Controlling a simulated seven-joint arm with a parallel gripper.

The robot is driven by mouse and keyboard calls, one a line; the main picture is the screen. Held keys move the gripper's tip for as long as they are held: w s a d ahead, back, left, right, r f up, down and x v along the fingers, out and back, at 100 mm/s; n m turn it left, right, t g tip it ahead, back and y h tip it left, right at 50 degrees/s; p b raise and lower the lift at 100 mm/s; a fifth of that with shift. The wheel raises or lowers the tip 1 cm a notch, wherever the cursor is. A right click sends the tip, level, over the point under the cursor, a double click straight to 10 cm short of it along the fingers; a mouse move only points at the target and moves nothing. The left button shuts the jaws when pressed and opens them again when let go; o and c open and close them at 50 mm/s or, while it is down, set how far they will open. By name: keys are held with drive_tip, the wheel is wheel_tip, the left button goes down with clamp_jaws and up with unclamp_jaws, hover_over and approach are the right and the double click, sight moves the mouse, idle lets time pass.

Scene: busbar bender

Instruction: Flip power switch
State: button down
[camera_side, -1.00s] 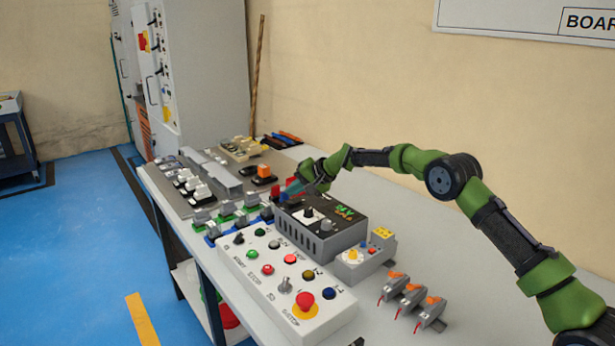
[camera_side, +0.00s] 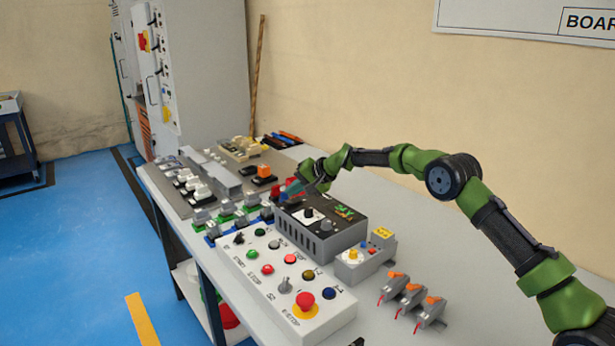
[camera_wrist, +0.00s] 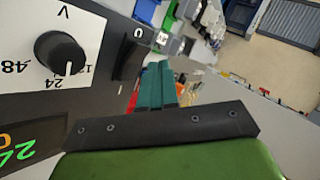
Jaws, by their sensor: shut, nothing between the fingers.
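The grey power supply box (camera_side: 322,238) stands in the middle of the bench, with a black dial on a white plate and a lit display. In the wrist view, its black power switch (camera_wrist: 131,60) shows at the box's edge, beside a white marking. Its on or off position is hard to tell. My gripper (camera_side: 291,188) is at the far left end of the box. In the wrist view, my gripper's teal fingers (camera_wrist: 156,84) are shut and empty, just right of the switch. I cannot tell whether they touch it.
A white control panel (camera_side: 285,270) with several buttons and a red emergency stop stands in front of the box. A small grey unit (camera_side: 362,262) is right of it, then several orange-levered clamps (camera_side: 410,295). Rows of switches (camera_side: 228,210) lie left.

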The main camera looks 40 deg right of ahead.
sight(299, 201)
drive_tip(key=shift+f, duration=0.1)
drive_tip(key=shift+a+f, duration=0.15)
drive_tip(key=shift+f, duration=0.15)
drive_tip(key=shift+a+f, duration=0.15)
drive_tip(key=shift+f, duration=0.25)
idle(0.5)
idle(0.4)
drive_tip(key=shift+d+r, duration=0.3)
drive_tip(key=shift+r, duration=0.55)
drive_tip(key=shift+d+r, duration=0.3)
drive_tip(key=shift+r, duration=0.5)
drive_tip(key=shift+d+r, duration=0.25)
drive_tip(key=shift+r, duration=0.5)
drive_tip(key=shift+d+r, duration=0.3)
drive_tip(key=shift+r, duration=0.5)
